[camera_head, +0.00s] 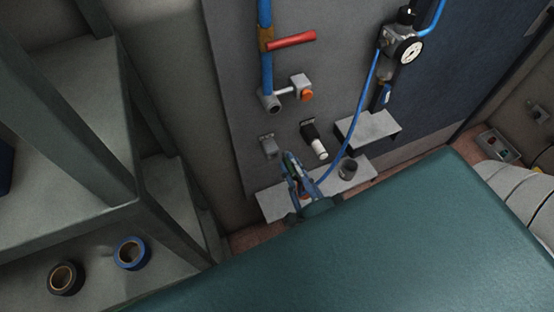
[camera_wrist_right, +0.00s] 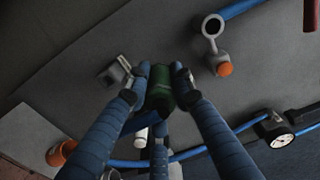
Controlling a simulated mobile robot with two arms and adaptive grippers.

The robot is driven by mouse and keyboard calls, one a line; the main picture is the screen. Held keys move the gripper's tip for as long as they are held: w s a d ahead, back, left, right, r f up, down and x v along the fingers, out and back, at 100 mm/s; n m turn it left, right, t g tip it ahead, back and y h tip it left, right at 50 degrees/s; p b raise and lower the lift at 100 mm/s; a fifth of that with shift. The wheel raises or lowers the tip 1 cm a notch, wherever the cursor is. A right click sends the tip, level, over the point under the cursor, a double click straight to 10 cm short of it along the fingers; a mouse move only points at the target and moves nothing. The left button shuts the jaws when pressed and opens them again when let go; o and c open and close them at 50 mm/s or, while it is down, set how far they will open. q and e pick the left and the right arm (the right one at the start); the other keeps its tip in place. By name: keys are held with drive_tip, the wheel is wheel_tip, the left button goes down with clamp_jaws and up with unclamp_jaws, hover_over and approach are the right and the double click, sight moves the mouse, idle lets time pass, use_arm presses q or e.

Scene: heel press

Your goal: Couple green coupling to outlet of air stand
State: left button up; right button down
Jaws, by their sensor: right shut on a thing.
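My right gripper (camera_head: 291,170) is in front of the grey wall panel, low in the head view. In the right wrist view its blue fingers (camera_wrist_right: 160,88) are closed around the green coupling (camera_wrist_right: 159,92). The coupling shows only as a small green patch in the head view (camera_head: 288,159). An elbow fitting with an orange ring (camera_head: 307,95) sits on the panel above and right of the gripper; it shows in the wrist view too (camera_wrist_right: 222,68). The coupling is apart from it. I cannot tell which fitting is the air stand's outlet. My left gripper is out of view.
A red valve handle (camera_head: 291,41) and a black fitting with a white tip (camera_head: 314,140) stick out nearby. A blue hose (camera_head: 361,110) hangs from the gauge (camera_head: 408,50). A large teal surface (camera_head: 400,235) fills the lower right. Tape rolls (camera_head: 131,253) lie on a left shelf.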

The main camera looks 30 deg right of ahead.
drive_tip(key=shift+r+p, duration=3.55)
drive_tip(key=shift+r, duration=0.4)
drive_tip(key=shift+r+p, duration=0.45)
drive_tip(key=shift+r, duration=0.85)
drive_tip(key=shift+w, duration=0.15)
drive_tip(key=shift+w+d, duration=0.15)
drive_tip(key=shift+w, duration=2.2)
drive_tip(key=shift+w, duration=1.5)
drive_tip(key=c, duration=1.5)
unclamp_jaws()
drive_tip(key=shift+o, duration=0.5)
drive_tip(key=shift+w, duration=0.15)
drive_tip(key=shift+f, duration=0.1)
drive_tip(key=s, duration=1.2)
drive_tip(key=shift+a, duration=0.3)
